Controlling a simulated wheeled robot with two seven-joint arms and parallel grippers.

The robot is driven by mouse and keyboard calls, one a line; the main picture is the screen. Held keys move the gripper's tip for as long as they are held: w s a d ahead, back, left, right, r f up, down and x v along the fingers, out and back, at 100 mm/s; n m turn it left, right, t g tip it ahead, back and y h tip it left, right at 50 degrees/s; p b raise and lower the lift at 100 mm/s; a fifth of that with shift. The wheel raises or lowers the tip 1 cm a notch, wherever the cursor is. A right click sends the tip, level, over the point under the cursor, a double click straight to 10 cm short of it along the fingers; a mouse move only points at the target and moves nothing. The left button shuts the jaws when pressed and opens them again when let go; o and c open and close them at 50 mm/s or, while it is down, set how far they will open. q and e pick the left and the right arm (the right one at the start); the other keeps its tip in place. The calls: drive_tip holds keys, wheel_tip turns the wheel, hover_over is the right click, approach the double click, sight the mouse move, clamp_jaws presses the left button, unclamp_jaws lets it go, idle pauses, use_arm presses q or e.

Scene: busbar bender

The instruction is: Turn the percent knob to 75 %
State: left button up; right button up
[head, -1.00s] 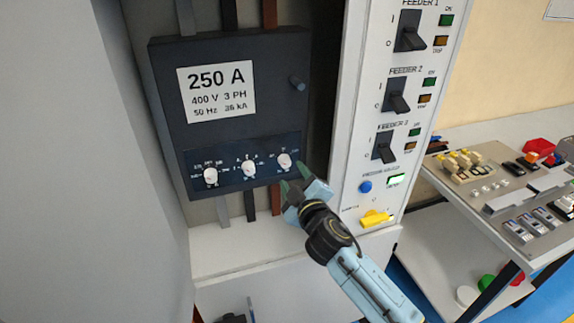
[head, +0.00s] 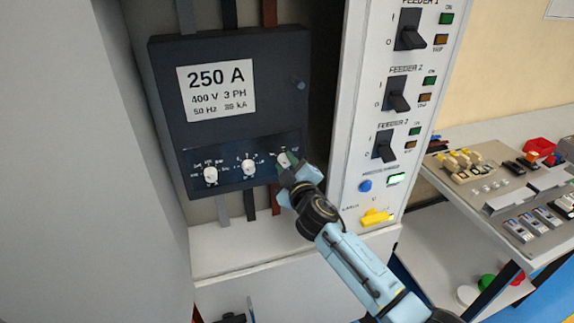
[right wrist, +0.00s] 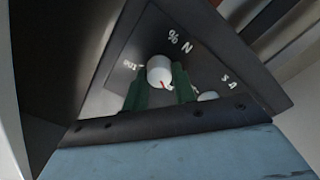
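The percent knob (head: 283,159) is the rightmost of three white round knobs on the dark strip at the bottom of the breaker labelled 250 A. In the right wrist view this knob (right wrist: 158,69) sits below the "% N" marking, and a red mark shows on its lower right. My right gripper (head: 289,163) is at this knob in the head view and partly covers it. In the right wrist view its two green fingers (right wrist: 160,77) stand apart, one on either side of the knob; firm contact does not show. The pointer setting is too small to read. My left gripper is not in view.
The other white knobs (head: 248,168) (head: 210,175) are to the left on the same strip. A panel with feeder switches (head: 385,146) and a yellow handle (head: 375,217) stands to the right. Bars hang below the breaker. A side table (head: 450,190) holds parts.

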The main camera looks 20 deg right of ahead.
drive_tip(key=c, duration=0.3)
drive_tip(key=shift+m, duration=1.1)
drive_tip(key=m, duration=0.2)
drive_tip(key=shift+m+b, duration=0.3)
drive_tip(key=m, duration=0.3)
drive_tip(key=shift+m+p, duration=0.3)
drive_tip(key=shift+p, duration=0.05)
drive_tip(key=shift+d+m+p, duration=0.1)
drive_tip(key=shift+m+p, duration=0.35)
drive_tip(key=shift+m, duration=1.15)
